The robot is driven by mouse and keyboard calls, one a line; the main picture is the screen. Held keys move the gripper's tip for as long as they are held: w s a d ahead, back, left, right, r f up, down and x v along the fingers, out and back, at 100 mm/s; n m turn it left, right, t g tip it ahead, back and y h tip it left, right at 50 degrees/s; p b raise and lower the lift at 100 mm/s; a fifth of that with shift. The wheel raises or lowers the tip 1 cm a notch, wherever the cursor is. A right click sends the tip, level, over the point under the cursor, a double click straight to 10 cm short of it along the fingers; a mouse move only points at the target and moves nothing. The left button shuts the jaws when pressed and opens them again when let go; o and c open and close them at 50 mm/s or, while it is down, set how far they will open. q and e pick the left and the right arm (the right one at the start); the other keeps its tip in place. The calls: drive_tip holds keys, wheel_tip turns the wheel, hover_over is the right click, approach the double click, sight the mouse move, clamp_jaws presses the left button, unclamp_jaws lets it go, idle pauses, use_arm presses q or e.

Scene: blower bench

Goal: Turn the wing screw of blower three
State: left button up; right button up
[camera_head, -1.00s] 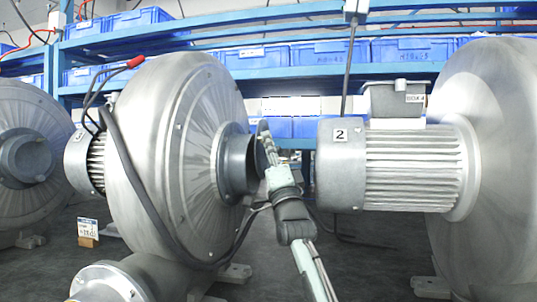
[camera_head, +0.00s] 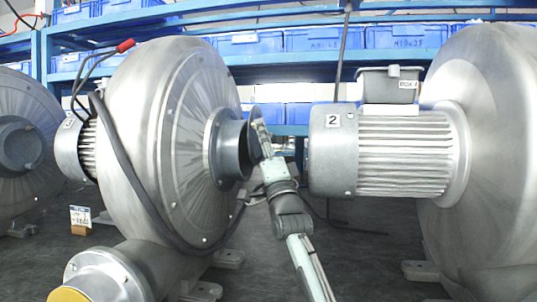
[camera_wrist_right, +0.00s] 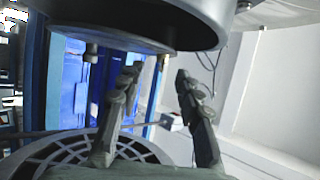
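Blower three (camera_head: 165,130) is the large grey blower left of centre, with a "3" label on its motor end (camera_head: 70,145). Its dark round inlet (camera_head: 231,152) faces right. My right gripper (camera_head: 260,130) is at the inlet's right edge, between it and the motor of blower two (camera_head: 400,155). I cannot tell whether it touches the inlet. In the right wrist view its two fingers (camera_wrist_right: 158,75) are apart with nothing visible between them, below a dark round rim (camera_wrist_right: 140,25). My left gripper is not in view.
A black cable (camera_head: 120,160) with a red end runs over blower three's casing. A yellow-capped flanged pipe (camera_head: 100,270) stands at lower left. Another blower (camera_head: 25,140) is at far left. Blue shelving with bins (camera_head: 310,70) is behind. Dark floor shows between the blowers.

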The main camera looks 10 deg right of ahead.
drive_tip(key=v, duration=1)
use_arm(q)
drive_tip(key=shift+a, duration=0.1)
use_arm(e)
drive_tip(key=shift+d+f, duration=0.1)
drive_tip(key=shift+d, duration=0.05)
